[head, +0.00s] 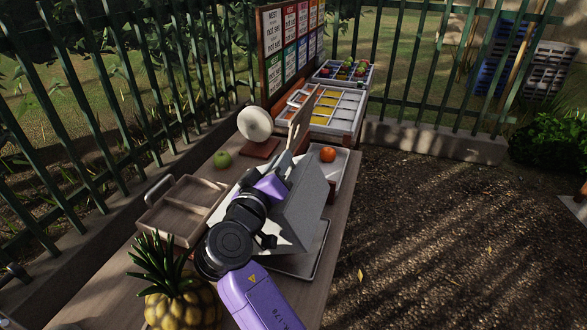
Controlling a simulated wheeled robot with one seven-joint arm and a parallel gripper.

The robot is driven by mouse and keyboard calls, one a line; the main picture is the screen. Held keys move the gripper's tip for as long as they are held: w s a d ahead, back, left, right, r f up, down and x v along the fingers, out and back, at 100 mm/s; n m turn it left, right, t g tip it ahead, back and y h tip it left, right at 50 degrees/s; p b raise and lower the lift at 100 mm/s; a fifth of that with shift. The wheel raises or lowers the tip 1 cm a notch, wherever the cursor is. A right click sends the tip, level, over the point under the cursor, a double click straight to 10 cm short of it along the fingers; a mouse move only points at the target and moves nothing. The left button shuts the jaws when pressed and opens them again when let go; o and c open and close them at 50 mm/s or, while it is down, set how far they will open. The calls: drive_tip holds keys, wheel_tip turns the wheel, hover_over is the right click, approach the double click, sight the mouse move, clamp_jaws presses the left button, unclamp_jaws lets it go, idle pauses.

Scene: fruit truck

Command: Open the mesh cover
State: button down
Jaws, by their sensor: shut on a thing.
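A grey, fine-textured panel (303,207), which looks like the mesh cover, stands tilted up over a shallow grey tray (309,262) on the wooden table. My gripper (284,166) is at the panel's upper left edge and is shut on it. The fingertips are small and partly hidden, so the exact grip point is unclear. My purple and black wrist covers the left part of the panel and some of the tray. The panel's lower edge meets the tray area.
A wooden tray with a handle (172,211) and a pineapple (181,303) lie left of my arm. A green apple (222,160), a white round scale-like thing (255,124) and an orange (328,154) stand beyond. Sectioned bins (335,124) fill the back. Gravel at right is clear.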

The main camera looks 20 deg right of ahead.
drive_tip(key=shift+w+a+r+n, duration=0.35)
drive_tip(key=shift+a+r, duration=0.1)
drive_tip(key=shift+r, duration=0.1)
drive_tip(key=c, duration=1.5)
unclamp_jaws()
drive_tip(key=shift+f, duration=0.1)
drive_tip(key=shift+o, duration=0.2)
wheel_tip(320, 180, up, 20)
drive_tip(key=shift+c, duration=0.4)
